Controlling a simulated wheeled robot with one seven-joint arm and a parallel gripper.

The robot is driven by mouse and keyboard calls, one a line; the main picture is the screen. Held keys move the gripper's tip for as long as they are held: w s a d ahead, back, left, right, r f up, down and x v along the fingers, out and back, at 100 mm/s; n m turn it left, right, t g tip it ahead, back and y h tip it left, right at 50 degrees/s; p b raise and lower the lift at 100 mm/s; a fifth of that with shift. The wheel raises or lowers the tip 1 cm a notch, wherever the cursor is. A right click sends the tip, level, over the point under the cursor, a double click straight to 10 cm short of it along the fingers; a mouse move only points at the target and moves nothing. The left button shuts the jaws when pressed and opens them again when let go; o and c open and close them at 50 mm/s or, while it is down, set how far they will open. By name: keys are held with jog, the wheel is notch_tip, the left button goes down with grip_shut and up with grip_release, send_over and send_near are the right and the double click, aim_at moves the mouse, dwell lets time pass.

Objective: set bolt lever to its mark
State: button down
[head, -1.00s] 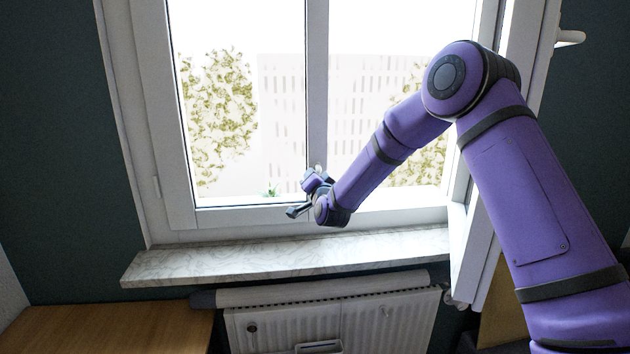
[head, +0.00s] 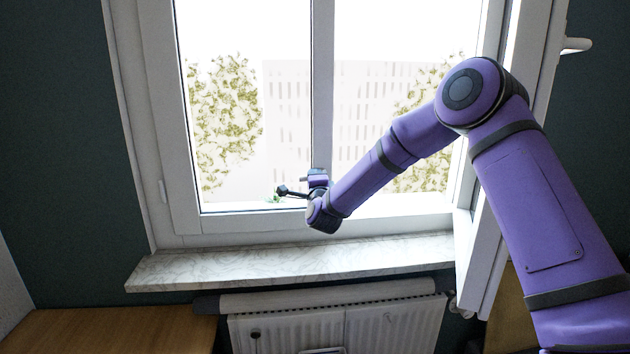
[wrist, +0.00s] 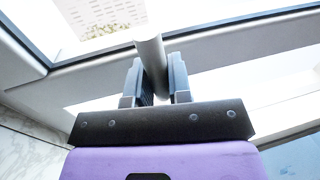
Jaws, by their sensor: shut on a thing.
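In the wrist view the bolt lever (wrist: 150,50) is a smooth grey rod standing between the two fingers of my gripper (wrist: 154,82). Both fingers touch or nearly touch its sides, and the gripper is shut on it. The rod's upper end sticks out past the fingertips. In the head view my gripper (head: 297,192) is small and dark, in front of the lower window frame near the middle post. There I cannot clearly tell the lever from the fingers. I cannot make out the mark in either view.
A white window frame (head: 185,222) surrounds the gripper. An opened sash (head: 478,265) stands at the right beside my arm. A marble sill (head: 200,270) and a radiator (head: 390,325) lie below. A wooden surface (head: 110,332) is at the lower left.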

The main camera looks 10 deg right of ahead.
jog(key=shift+m, duration=0.3)
jog(key=c, duration=1.1)
grip_release()
jog(key=shift+s, duration=0.1)
jog(key=s, duration=0.3)
jog(key=s+f, duration=0.1)
jog(key=s, duration=0.3)
jog(key=s+f, duration=0.1)
jog(key=s, duration=0.2)
jog(key=shift+s, duration=0.2)
